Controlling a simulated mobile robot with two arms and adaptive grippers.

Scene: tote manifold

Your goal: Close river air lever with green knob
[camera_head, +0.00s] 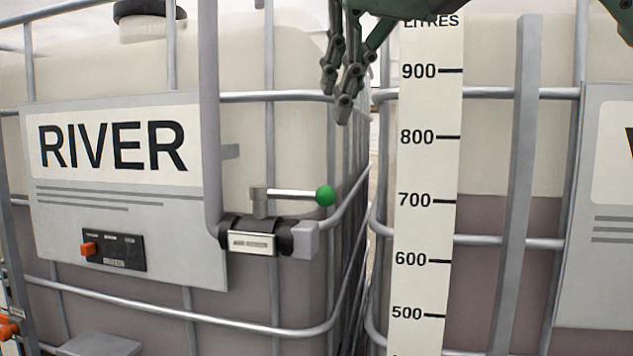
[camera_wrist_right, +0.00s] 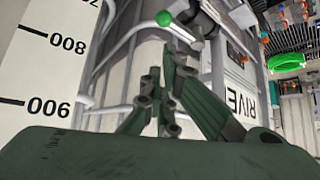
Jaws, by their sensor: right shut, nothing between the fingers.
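The river air lever (camera_head: 291,193) is a silver rod with a green knob (camera_head: 325,195) at its right end. It lies about horizontal on a valve (camera_head: 262,238) at the foot of a grey vertical pipe, in front of the tote labelled RIVER (camera_head: 115,145). The green knob also shows in the right wrist view (camera_wrist_right: 164,18). My right gripper (camera_head: 336,104) is above the knob, apart from it, with its dark fingers pointing down. The fingers are shut and empty, and they also show in the right wrist view (camera_wrist_right: 160,116). My left gripper is not in view.
A white litre scale (camera_head: 425,165) stands to the right of the lever, before a second caged tote. Metal cage bars (camera_head: 490,241) run around both totes. A narrow gap separates the totes.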

